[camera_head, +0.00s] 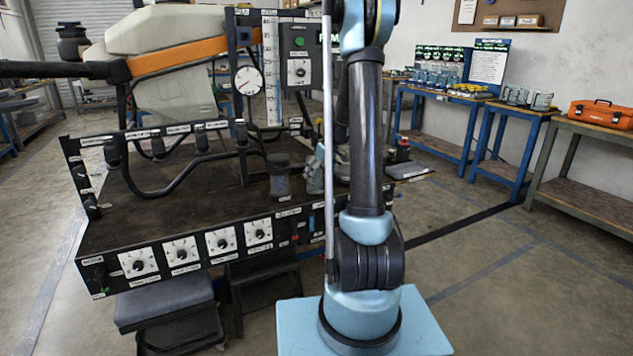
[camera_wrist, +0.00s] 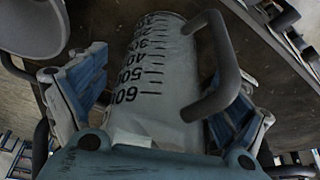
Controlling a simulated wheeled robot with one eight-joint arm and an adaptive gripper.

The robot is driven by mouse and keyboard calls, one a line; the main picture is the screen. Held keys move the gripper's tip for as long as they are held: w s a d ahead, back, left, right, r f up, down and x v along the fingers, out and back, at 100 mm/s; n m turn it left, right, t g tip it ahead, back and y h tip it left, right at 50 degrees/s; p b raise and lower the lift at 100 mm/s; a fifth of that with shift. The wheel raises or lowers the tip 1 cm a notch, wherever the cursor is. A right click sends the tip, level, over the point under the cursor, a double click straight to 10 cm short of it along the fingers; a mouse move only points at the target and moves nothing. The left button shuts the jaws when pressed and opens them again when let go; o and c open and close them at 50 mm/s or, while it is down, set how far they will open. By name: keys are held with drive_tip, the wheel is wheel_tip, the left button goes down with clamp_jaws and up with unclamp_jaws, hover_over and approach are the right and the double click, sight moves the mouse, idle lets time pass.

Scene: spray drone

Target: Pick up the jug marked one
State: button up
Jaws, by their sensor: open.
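In the wrist view a pale grey jug (camera_wrist: 150,70) with black graduation marks and numerals lies between the two fingers of my gripper (camera_wrist: 162,75). Its dark handle (camera_wrist: 228,65) is on the right side. The fingers, with blue pads, are open on either side of it, and I cannot tell whether either touches it. No mark "one" can be read on it. In the head view a dark grey vessel (camera_head: 278,176) stands on the dark bench top, left of my arm. My gripper is mostly hidden behind my arm there.
The dark bench (camera_head: 130,205) has a front panel of several dials and a raised frame with black hoses. A round gauge (camera_head: 249,80) stands above it. In the wrist view a grey round object (camera_wrist: 32,25) sits close to the left finger. Blue side tables (camera_head: 515,115) stand at right.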

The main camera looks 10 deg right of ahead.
drive_tip(key=shift+w+a+f, duration=0.15)
drive_tip(key=shift+f, duration=0.4)
drive_tip(key=c, duration=1.1)
drive_tip(key=shift+r, duration=0.1)
drive_tip(key=shift+c, duration=0.2)
